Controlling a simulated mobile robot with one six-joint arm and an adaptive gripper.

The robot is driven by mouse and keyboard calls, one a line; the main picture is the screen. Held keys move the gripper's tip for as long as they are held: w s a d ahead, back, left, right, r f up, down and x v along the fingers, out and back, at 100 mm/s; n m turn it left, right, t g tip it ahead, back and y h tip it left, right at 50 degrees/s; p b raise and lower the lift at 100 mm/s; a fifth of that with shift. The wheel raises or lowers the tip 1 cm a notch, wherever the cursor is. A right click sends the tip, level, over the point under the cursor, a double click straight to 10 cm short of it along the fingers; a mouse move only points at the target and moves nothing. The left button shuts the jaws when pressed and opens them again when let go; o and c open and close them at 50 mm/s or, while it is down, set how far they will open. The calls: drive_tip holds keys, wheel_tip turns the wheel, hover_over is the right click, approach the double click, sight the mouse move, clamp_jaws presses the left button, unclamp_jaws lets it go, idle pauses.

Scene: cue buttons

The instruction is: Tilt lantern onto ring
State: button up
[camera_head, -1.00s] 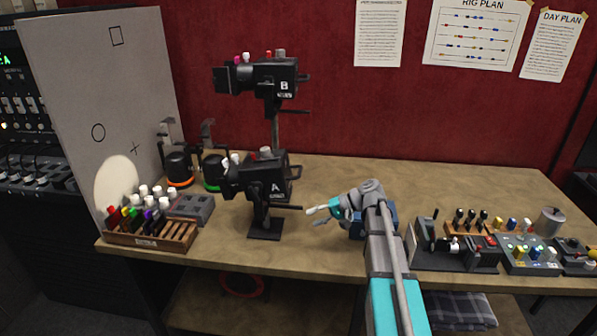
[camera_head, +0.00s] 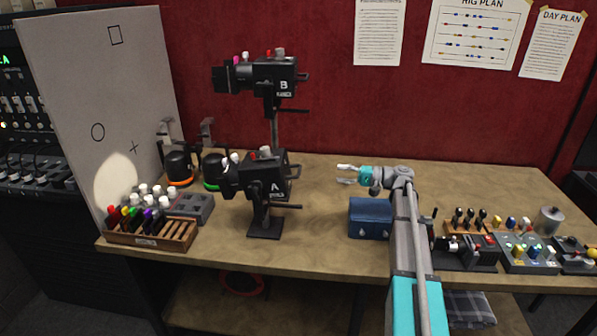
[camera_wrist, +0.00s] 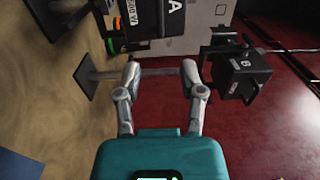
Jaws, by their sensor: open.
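Lantern A (camera_head: 258,180) is a black lamp on a short stand on the bench, with a thin handle (camera_head: 286,206) sticking out to the right. In the wrist view, a bar crosses behind my parted fingertips (camera_wrist: 160,72), and lantern A (camera_wrist: 160,15) shows at the top.
Lantern B (camera_head: 262,76) stands higher on a pole behind lantern A. A blue box (camera_head: 370,218) sits on the bench below my gripper. A wooden rack (camera_head: 150,232) stands at left, and control boxes (camera_head: 528,252) at right. Bench is bare between lantern A and the blue box.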

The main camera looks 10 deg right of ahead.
sight(300, 169)
drive_tip(key=shift+a, duration=0.15)
drive_tip(key=x, duration=1.3)
drive_tip(key=shift+w+a, duration=0.15)
drive_tip(key=shift+a, duration=0.1)
clamp_jaws()
